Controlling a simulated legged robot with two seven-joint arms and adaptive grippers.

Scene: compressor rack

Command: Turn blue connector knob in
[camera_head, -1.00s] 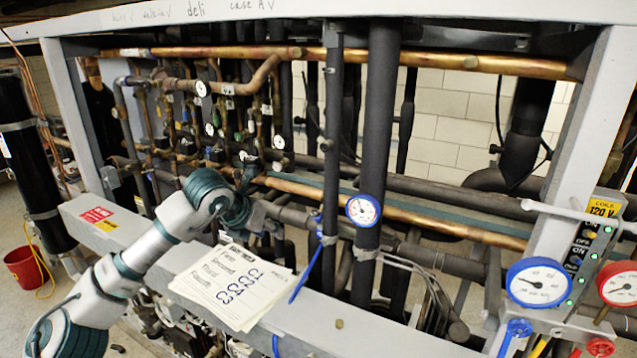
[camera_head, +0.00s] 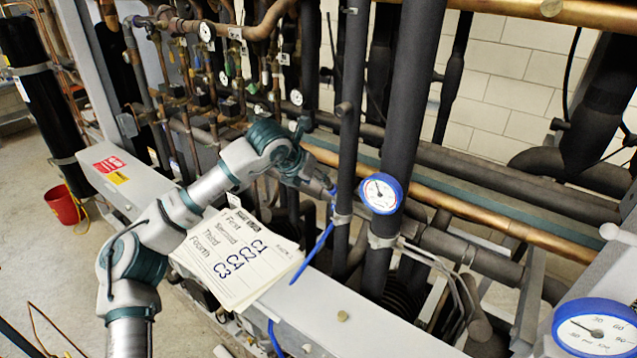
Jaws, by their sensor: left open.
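A small blue connector (camera_head: 333,192) shows at the top of a blue hose (camera_head: 314,252), beside a dark vertical pipe. It is small and partly hidden, so its knob shape is hard to make out. My left gripper (camera_head: 322,186) is at the end of the arm that comes in from the lower left. Its fingers are open and close to the left side of the connector. I cannot tell whether they touch it. My right gripper is out of view.
A blue-rimmed gauge (camera_head: 381,193) sits just right of the connector on a thick dark pipe (camera_head: 408,120). A paper card stack (camera_head: 235,262) lies on the grey beam (camera_head: 370,330) below my arm. Another blue gauge (camera_head: 597,329) is at lower right. A red bucket (camera_head: 64,204) stands left.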

